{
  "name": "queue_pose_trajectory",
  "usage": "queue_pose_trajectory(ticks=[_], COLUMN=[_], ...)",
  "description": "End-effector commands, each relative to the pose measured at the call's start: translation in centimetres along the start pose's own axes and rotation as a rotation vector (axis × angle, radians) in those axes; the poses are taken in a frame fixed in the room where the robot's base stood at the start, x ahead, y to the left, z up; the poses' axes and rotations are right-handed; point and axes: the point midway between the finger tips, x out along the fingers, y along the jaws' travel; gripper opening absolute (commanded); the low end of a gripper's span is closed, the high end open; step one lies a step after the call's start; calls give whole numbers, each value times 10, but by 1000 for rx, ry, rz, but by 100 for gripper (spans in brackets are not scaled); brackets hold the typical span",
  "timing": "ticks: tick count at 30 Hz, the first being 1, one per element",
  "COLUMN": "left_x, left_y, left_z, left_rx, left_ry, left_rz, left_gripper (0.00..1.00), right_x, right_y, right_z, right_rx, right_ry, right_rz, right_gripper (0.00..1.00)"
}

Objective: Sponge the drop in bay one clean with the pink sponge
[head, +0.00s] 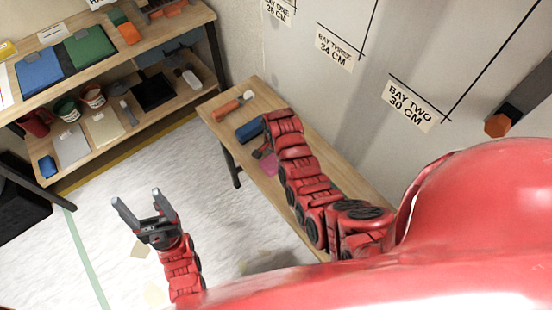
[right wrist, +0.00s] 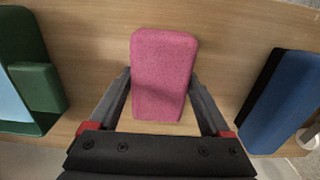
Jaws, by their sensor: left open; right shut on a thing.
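The pink sponge (right wrist: 163,72) lies between the two fingers of my right gripper (right wrist: 162,100), over the wooden bench top. The gripper is shut on its sides. In the head view only a bit of the pink sponge (head: 269,165) shows beside my right gripper (head: 262,153), at the bench's left edge; my arm hides the rest. My left gripper (head: 137,199) is open and empty above the floor at the lower left. A label (head: 277,8) is cut off at the top edge, and I cannot clearly read its bay. I cannot make out the drop in bay one.
The wooden bench (head: 213,108) runs along the pale wall. On it are an orange-handled tool (head: 232,106) and a blue block (head: 250,130). The wall has the bay two label (head: 410,102) and the bay three label (head: 339,47). A loaded shelf (head: 150,116) stands at the upper left.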

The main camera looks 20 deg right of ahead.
Motion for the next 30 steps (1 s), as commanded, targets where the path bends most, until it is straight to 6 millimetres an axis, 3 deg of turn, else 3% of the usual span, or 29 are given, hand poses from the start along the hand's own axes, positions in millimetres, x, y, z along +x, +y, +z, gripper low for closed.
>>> queue_pose_trajectory(ticks=[4, 5, 7, 18, 30], left_x=[-1, -1, -1, 0, -18], left_y=[0, 0, 0, 0, 1], left_z=[0, 0, 0, 0, 3], left_rx=[0, 0, 0, 0, 0], left_ry=[0, 0, 0, 0, 0], left_rz=[0, 0, 0, 0, 0], left_gripper=[72, 72, 72, 72, 72], right_x=[2, 2, 2, 6, -49], right_y=[0, 0, 0, 1, 0], right_z=[0, 0, 0, 0, 10], right_rx=[0, 0, 0, 0, -1], right_ry=[0, 0, 0, -1, 1], right_rz=[-1, -1, 0, 2, -7], right_gripper=[24, 85, 98, 100, 100])
